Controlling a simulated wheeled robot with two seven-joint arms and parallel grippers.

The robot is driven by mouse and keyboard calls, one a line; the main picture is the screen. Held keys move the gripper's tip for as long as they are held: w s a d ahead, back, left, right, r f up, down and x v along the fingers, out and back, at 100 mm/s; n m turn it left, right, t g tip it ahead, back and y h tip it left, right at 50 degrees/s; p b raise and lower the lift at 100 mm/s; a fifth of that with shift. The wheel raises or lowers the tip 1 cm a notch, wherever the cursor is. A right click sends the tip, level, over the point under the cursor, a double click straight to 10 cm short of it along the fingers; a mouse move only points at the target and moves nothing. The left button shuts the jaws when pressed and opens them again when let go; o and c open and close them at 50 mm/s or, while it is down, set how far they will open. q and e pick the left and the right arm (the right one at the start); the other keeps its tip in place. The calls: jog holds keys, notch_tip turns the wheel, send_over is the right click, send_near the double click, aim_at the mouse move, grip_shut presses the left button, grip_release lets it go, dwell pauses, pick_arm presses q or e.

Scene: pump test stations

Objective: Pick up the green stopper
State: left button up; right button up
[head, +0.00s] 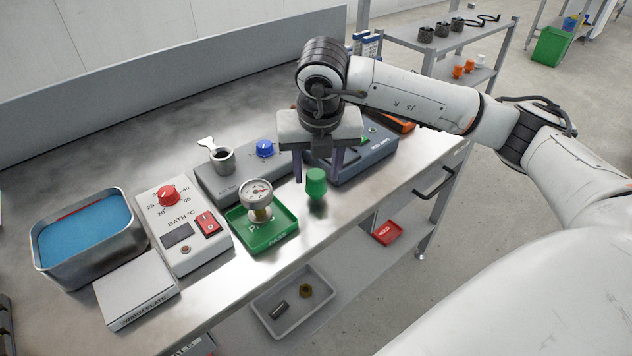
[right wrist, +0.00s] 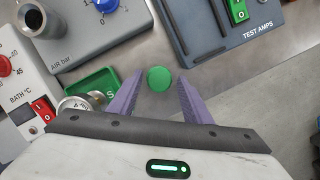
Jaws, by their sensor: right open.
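The green stopper (head: 316,183) stands upright on the metal bench near its front edge, just right of the green tray. In the right wrist view its round green top (right wrist: 159,79) shows between and a little beyond the fingertips. My right gripper (head: 318,178) is open above and around the stopper's place, with purple fingers pointing down, one on either side in the wrist view (right wrist: 158,82). I cannot tell whether either finger touches the stopper. My left gripper is not in view.
A green tray (head: 280,240) with a pressure gauge (head: 259,194) stands close left of the stopper. Behind are the air unit with a blue knob (head: 265,148) and the test amps unit (right wrist: 245,45). The bath control box (head: 183,225) and water bath (head: 45,258) are further left.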

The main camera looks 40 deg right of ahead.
jog(key=shift+x, duration=1.35)
jog(key=c, duration=0.9)
jog(key=shift+o, duration=0.2)
jog(key=shift+r, duration=0.15)
